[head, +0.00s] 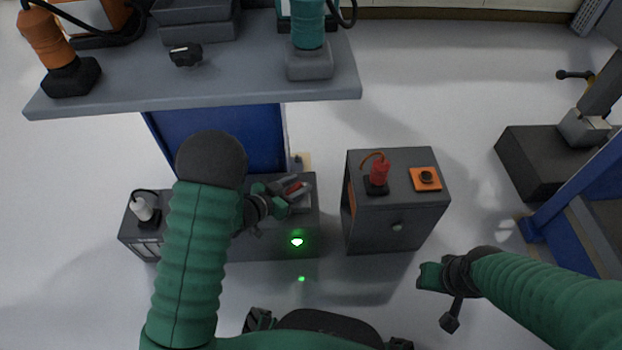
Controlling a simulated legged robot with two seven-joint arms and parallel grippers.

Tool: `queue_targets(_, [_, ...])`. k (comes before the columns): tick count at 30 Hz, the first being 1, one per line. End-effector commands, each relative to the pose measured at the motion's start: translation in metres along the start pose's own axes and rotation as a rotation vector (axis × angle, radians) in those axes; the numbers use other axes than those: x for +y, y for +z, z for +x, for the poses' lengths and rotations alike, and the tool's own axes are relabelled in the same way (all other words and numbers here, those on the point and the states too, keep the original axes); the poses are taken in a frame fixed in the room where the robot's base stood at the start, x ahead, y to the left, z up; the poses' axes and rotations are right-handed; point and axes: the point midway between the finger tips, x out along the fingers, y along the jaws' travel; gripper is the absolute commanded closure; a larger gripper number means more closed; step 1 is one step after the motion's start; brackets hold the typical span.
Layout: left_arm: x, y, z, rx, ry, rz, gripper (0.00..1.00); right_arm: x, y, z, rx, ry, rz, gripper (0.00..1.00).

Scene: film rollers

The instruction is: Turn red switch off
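The red switch (297,187) is a small red piece on top of the low dark grey box (270,245), left of centre in the head view. My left gripper (281,196) is just left of the switch, close to it. Its green fingers look spread apart; whether they touch the switch I cannot tell. A green light (297,241) glows on the front of the box. My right gripper (429,277) is out over the floor at lower right, away from the boxes, and its finger gap is unclear.
A second grey box (396,222) to the right carries a red cylinder (379,171) and an orange plate with a black knob (426,178). A white cylinder (141,205) stands on the low box's left end. A grey table (240,75) stands behind.

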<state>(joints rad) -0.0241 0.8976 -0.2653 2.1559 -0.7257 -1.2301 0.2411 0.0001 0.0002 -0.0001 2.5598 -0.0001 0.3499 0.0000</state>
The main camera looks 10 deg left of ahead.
Motion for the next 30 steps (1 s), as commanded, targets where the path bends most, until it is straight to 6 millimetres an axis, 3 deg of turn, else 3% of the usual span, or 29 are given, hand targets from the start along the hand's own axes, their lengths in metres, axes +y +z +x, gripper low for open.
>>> queue_targets(9, [-0.0011,0.0019,-0.001,0.0,-0.001,-0.002,0.63,-0.0001,0.0005,0.0011,0.0,0.0,0.0,0.64])
queue_targets(18, [-0.0005,0.0016,-0.0005,-0.001,0.0,-0.001,1.0,-0.0001,0.0004,0.0012,0.0,0.0,0.0,0.64])
queue_targets(30, [-0.0002,0.0005,-0.0005,0.001,-0.015,-0.008,1.0,0.0,0.0,-0.0006,0.0,0.0,0.0,0.64])
